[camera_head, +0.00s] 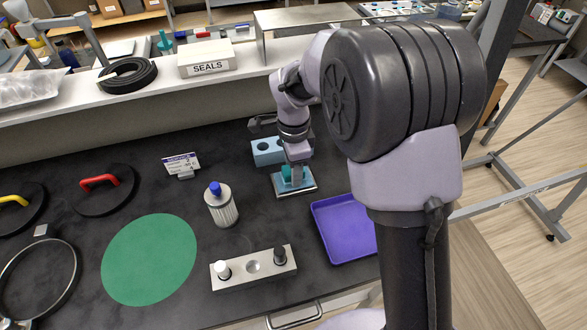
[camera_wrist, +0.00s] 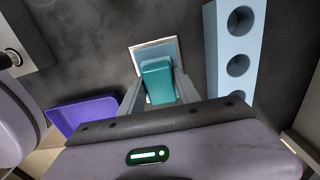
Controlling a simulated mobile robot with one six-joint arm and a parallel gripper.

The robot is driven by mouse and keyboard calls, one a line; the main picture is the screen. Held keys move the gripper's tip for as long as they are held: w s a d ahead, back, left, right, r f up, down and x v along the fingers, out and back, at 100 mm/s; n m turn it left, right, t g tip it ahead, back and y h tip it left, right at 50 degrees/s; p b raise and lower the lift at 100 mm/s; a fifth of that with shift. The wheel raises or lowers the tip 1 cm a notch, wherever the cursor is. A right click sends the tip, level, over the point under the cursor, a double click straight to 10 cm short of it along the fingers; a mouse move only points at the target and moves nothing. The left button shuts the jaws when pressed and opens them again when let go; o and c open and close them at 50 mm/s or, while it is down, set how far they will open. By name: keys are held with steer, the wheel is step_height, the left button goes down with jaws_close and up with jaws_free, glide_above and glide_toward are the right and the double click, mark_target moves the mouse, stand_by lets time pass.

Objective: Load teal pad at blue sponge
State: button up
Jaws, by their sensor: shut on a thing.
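The teal pad (camera_wrist: 158,80) is a rounded block between the two fingers of my gripper (camera_wrist: 160,92), which is shut on it. In the head view the teal pad (camera_head: 287,172) shows partly behind my gripper (camera_head: 292,175). The blue sponge (camera_head: 305,180) is a flat light-blue square in a pale-rimmed tray on the dark bench. In the wrist view the blue sponge (camera_wrist: 164,48) lies directly beyond the pad, which covers part of it. I cannot tell whether the pad touches the sponge.
A light-blue block with holes (camera_head: 268,152) stands just behind the sponge. A purple tray (camera_head: 345,256) lies in front to the right.

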steer(key=shift+f, duration=0.1)
stand_by(0.4)
step_height(320, 180, up, 7)
steer(key=p, duration=0.5)
stand_by(0.6)
